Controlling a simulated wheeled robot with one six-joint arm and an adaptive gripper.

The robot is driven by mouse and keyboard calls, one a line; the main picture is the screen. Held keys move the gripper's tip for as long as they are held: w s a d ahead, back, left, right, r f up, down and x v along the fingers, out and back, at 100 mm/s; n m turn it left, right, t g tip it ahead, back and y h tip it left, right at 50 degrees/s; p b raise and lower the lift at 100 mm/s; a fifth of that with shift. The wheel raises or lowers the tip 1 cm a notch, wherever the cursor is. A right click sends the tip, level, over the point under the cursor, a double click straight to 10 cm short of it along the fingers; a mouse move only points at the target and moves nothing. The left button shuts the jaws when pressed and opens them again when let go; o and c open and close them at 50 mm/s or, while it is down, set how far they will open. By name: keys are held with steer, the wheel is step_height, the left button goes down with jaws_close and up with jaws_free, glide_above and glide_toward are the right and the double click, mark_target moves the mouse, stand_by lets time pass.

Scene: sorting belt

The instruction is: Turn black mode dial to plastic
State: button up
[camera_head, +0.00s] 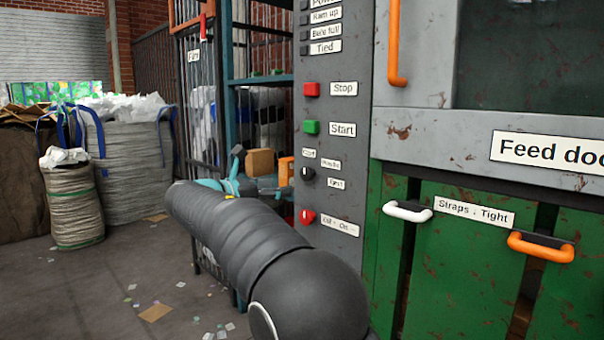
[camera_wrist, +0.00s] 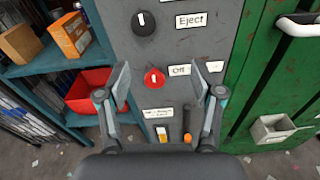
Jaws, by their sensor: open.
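The black mode dial (camera_head: 307,173) is on the grey control panel (camera_head: 345,75), among small labels too blurred to read surely. In the wrist view the black dial (camera_wrist: 143,23) is at the top, left of the label "Eject" (camera_wrist: 196,20). Its white mark points roughly up. My gripper (camera_wrist: 160,76) is open and empty, its fingers apart on either side of the red knob (camera_wrist: 154,79) in the picture, with the black dial above them. I cannot tell how far the fingertips are from the panel. In the head view my arm mostly hides my gripper.
A red Stop button (camera_head: 312,89) and green Start button (camera_head: 311,127) are above the dial. A green door with a white handle (camera_head: 407,212) is to the right. A shelf with a red bin (camera_wrist: 92,88) is left of the panel.

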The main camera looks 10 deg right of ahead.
mark_target(304, 173)
steer(key=shift+n+t+h, duration=0.3)
steer(key=shift+n+h, duration=0.1)
steer(key=shift+n, duration=0.1)
steer(key=x, duration=0.4)
steer(key=w+a+x, duration=0.1)
steer(key=x, duration=0.3)
steer(key=w+x, duration=0.1)
steer(key=x, duration=0.3)
steer(key=shift+w+r+p, duration=0.2)
steer(key=shift+r+p, duration=0.15)
steer(key=shift+p, duration=0.05)
steer(key=c, duration=1.1)
